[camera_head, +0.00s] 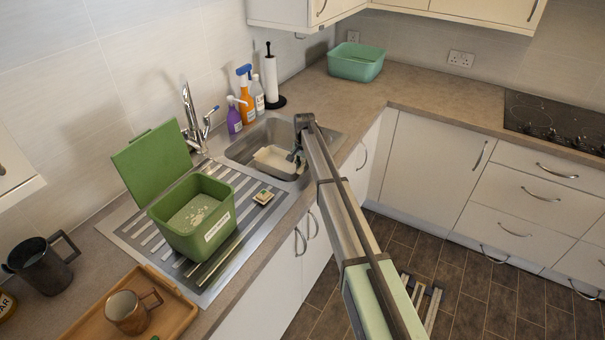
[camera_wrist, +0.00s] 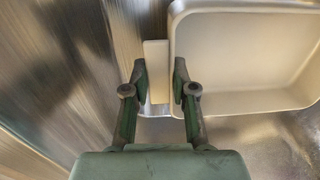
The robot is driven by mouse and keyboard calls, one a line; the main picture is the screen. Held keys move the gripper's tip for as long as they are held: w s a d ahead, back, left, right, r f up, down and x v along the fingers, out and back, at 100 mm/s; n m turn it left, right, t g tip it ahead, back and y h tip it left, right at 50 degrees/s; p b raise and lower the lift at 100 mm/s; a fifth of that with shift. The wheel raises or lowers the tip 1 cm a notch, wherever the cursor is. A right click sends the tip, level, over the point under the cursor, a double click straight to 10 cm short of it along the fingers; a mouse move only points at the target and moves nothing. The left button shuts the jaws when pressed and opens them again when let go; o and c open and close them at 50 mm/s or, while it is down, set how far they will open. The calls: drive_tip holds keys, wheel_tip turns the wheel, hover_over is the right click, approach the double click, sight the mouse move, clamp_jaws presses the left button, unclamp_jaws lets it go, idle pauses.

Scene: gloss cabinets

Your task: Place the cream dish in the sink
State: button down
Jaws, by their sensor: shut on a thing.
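The cream dish (camera_head: 273,160) is a shallow rectangular dish, seen in the head view inside the metal sink (camera_head: 238,155). In the wrist view the dish (camera_wrist: 245,55) fills the right half, with its rounded rim and hollow inside showing. My gripper (camera_wrist: 159,85) has its two fingers closed on a flat cream part at the dish's left edge. In the head view my gripper (camera_head: 298,157) is at the dish's right end, low in the sink, partly hidden by my arm. I cannot tell whether the dish touches the sink bottom.
A chrome tap (camera_head: 193,120) stands behind the sink's left side. Purple (camera_head: 234,118), orange (camera_head: 246,98) and clear bottles and a paper roll (camera_head: 270,77) stand behind it. A green bin (camera_head: 193,215) with its lid up sits on the drainer. A green tub (camera_head: 356,62) stands in the corner.

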drive_tip(key=shift+f+p, duration=0.5)
drive_tip(key=shift+f, duration=1.45)
drive_tip(key=c, duration=1)
unclamp_jaws()
drive_tip(key=shift+o, duration=0.3)
drive_tip(key=r+b, duration=0.2)
drive_tip(key=r, duration=0.4)
drive_tip(key=r+b, duration=0.2)
drive_tip(key=r, duration=0.4)
drive_tip(key=shift+s+d+r+b, duration=0.15)
drive_tip(key=shift+d+b, duration=0.05)
drive_tip(key=shift+b, duration=0.1)
